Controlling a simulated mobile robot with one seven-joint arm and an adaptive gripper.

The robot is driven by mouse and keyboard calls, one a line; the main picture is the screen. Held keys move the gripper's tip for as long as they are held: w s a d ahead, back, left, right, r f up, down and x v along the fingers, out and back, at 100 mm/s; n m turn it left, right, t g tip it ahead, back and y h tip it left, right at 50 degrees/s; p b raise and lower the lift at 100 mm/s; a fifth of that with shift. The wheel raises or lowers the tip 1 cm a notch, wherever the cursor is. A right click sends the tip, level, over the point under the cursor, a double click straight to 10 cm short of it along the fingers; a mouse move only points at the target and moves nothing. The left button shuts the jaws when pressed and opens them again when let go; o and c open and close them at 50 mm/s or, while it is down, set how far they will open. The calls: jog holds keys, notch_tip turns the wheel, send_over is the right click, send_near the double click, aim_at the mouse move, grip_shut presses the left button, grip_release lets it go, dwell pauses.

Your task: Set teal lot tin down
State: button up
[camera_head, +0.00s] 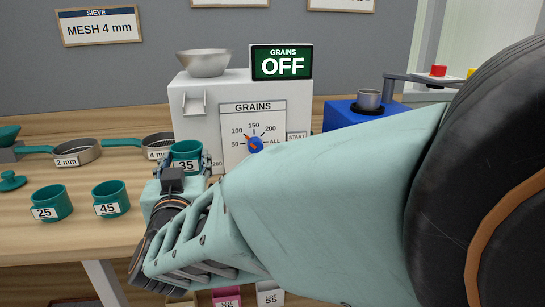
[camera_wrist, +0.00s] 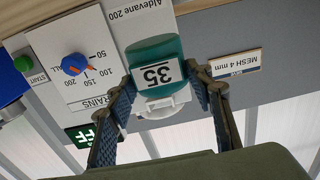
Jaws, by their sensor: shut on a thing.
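The teal tin labelled 35 (camera_head: 187,150) is upright in my gripper (camera_head: 184,166), in front of the left side of the white grain counter (camera_head: 210,90). In the wrist view the tin (camera_wrist: 155,52) sits between the two fingers of my gripper (camera_wrist: 162,85), which are shut on its sides. The tin's underside is hidden in the head view, so I cannot tell whether it touches anything below. Two other teal tins, 25 (camera_head: 52,203) and 45 (camera_head: 111,198), stand upright on the wooden bench (camera_head: 75,232) at the left.
Sieves marked 2 mm (camera_head: 78,152) and 4 mm (camera_head: 155,145) lie behind the tins. The counter's display (camera_head: 281,63) reads OFF. A blue device (camera_head: 345,116) with a metal cup stands to the right. Bare bench shows around tins 25 and 45. My arm hides the bench's right part.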

aim_at(199, 172)
jog(key=w+f+b, duration=0.1)
jog(key=f+b, duration=0.1)
jog(key=w+d+f+b, duration=0.1)
jog(key=w+f, duration=0.1)
jog(key=shift+w+d+f+b, duration=0.15)
jog(key=shift+w+f+b, duration=0.05)
jog(key=shift+f+b, duration=0.15)
notch_tip(199, 172, down, 3)
jog(key=b, duration=0.2)
jog(key=shift+b, duration=0.3)
jog(key=shift+f, duration=0.1)
jog(key=o, duration=1.3)
